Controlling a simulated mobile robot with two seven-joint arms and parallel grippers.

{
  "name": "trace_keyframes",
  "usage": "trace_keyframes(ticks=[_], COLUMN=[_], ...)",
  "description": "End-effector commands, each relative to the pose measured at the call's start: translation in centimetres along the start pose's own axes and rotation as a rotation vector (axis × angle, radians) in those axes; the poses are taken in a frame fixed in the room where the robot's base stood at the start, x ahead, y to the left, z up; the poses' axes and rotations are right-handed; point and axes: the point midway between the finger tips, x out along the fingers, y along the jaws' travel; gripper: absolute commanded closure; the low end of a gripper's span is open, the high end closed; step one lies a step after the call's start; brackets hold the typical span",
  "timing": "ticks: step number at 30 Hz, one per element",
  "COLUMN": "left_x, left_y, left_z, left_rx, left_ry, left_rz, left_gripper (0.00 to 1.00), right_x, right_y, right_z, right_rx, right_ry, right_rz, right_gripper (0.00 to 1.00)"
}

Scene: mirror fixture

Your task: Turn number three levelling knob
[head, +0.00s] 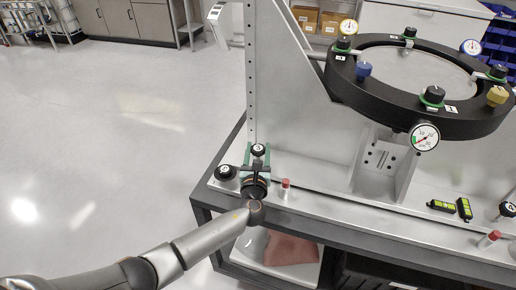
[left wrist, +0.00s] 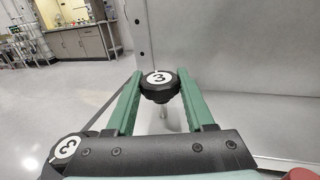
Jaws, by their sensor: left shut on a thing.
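A black knob with a white disc marked 3 (left wrist: 160,78) sits between the green fingers of my left gripper (left wrist: 160,88) in the left wrist view. In the head view the same knob (head: 258,150) is at the left end of the grey bench, and my left gripper (head: 256,163) reaches it from the front. The fingers are shut on the knob's sides, and a thin stem shows below it. A second black knob with a white disc, also marked 3 (left wrist: 65,148), is at the lower left of the wrist view and left of the gripper in the head view (head: 226,173).
A black ring fixture (head: 380,90) with knobs and dial gauges stands at the back right. A red-capped post (head: 285,189) is just right of my gripper. Yellow-green levels (head: 441,206) lie farther right. Floor (head: 110,130) at left is clear.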

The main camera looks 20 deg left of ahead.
Motion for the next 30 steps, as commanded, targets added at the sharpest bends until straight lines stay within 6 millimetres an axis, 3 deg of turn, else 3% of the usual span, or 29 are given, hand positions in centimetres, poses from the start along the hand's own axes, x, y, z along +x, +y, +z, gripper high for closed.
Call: trace_keyframes(ticks=[11, 26, 27, 30], left_x=[0.03, 0.06, 0.06, 0.06], left_y=[-0.04, -0.03, -0.03, -0.03], left_z=[-0.04, 0.1, 0.1, 0.09], left_rx=[0.0, 0.0, 0.0, 0.0], left_ry=[-0.002, -0.004, -0.004, -0.004], left_rz=[0.153, 0.17, 0.17, 0.17], left_gripper=[1.0, 1.0, 0.43, 0.32], right_x=[0.53, 0.55, 0.55, 0.55], right_y=[0.05, 0.05, 0.05, 0.05], right_z=[0.58, 0.59, 0.59, 0.59], right_rx=[0.0, 0.0, 0.0, 0.0], right_ry=[0.0, 0.0, 0.0, 0.0], right_rz=[0.0, 0.0, 0.0, 0.0], right_gripper=[0.5, 0.5, 0.5, 0.5])
